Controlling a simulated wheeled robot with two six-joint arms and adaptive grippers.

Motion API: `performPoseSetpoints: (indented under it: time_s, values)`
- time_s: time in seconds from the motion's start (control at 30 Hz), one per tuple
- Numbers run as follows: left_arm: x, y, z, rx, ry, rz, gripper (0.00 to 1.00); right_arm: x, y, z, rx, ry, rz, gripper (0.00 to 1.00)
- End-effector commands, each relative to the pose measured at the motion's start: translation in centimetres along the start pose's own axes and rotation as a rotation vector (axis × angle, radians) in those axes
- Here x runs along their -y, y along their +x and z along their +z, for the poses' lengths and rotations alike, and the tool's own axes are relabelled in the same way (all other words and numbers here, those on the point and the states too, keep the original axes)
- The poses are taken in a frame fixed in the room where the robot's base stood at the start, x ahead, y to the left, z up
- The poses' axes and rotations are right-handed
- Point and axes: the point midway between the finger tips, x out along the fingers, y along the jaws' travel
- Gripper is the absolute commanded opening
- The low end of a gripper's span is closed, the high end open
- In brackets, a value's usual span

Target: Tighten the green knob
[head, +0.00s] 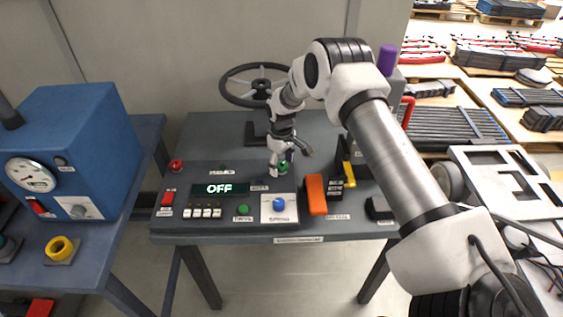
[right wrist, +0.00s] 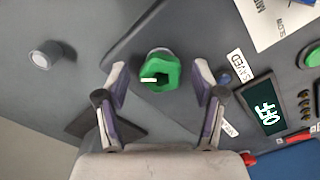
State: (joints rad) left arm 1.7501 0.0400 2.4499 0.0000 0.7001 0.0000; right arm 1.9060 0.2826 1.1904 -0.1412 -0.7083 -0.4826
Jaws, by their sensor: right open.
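The green knob (head: 283,168) is on the grey console, mostly hidden behind my right gripper (head: 290,160) in the head view. In the right wrist view the green knob (right wrist: 160,70) shows clearly, with a pale line marked on its top. My right gripper (right wrist: 159,78) is open, with one finger on each side of the knob. Gaps show between the knob and both fingers in that view. I cannot tell how far above the panel the fingertips are. My left gripper is not in view.
The console (head: 205,167) carries a display reading OFF (head: 219,189), a green button (head: 243,209), a blue knob (head: 280,204), an orange switch (head: 316,194) and a red button (head: 176,166). A black handwheel (head: 228,91) stands behind. A blue box with a gauge (head: 75,140) is left.

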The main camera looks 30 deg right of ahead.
Motion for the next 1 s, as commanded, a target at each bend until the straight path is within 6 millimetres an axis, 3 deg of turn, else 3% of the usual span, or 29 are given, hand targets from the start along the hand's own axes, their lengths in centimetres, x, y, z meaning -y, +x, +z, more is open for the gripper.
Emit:
performPoseSetpoints:
  time_s: [0.1, 0.27, 0.67, 1.0]
  values:
    - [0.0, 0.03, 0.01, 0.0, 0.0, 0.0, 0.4, 0.0, -0.03, -0.02, 0.0, 0.0, 0.0, 0.65]
    - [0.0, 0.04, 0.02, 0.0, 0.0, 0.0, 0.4, 0.01, -0.04, -0.02, 0.0, 0.0, 0.0, 0.09]
    - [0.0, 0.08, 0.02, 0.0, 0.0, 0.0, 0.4, 0.02, -0.01, -0.01, 0.0, 0.029, 0.0, 0.08]
    - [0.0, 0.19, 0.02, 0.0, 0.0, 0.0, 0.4, 0.02, 0.0, -0.02, 0.0, 0.215, 0.0, 0.08]
